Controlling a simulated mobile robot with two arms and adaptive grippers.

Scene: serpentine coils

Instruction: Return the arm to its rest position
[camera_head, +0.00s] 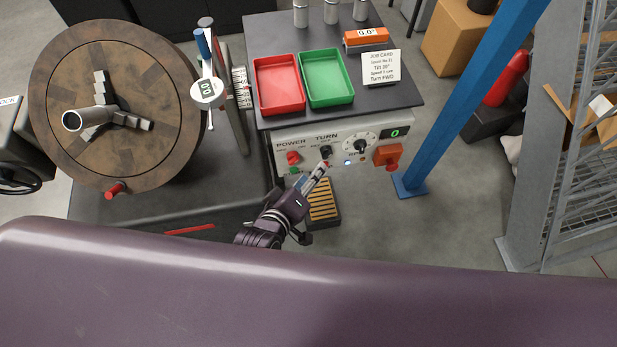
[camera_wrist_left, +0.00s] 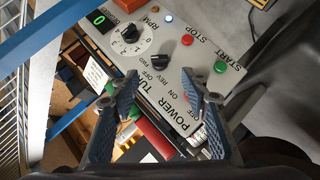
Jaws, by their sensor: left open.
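My left gripper (camera_head: 318,174) reaches up from the lower middle of the head view to just in front of the control panel (camera_head: 345,133). Its two blue-padded fingers stand apart in the left wrist view (camera_wrist_left: 163,85), with nothing held between them. The black TURN knob (camera_head: 326,151) is close ahead of the fingertips; it also shows in the left wrist view (camera_wrist_left: 160,63). I cannot tell whether a finger touches the panel. The red POWER knob (camera_head: 293,158) is left of the gripper in the head view. My right gripper is not in view.
A large round turntable (camera_head: 160,75) with a chuck stands at the left. Red (camera_head: 279,84) and green (camera_head: 326,78) trays sit on the bench above the panel. A blue post (camera_head: 470,95) rises right of the panel. A slatted box (camera_head: 323,203) lies below the gripper.

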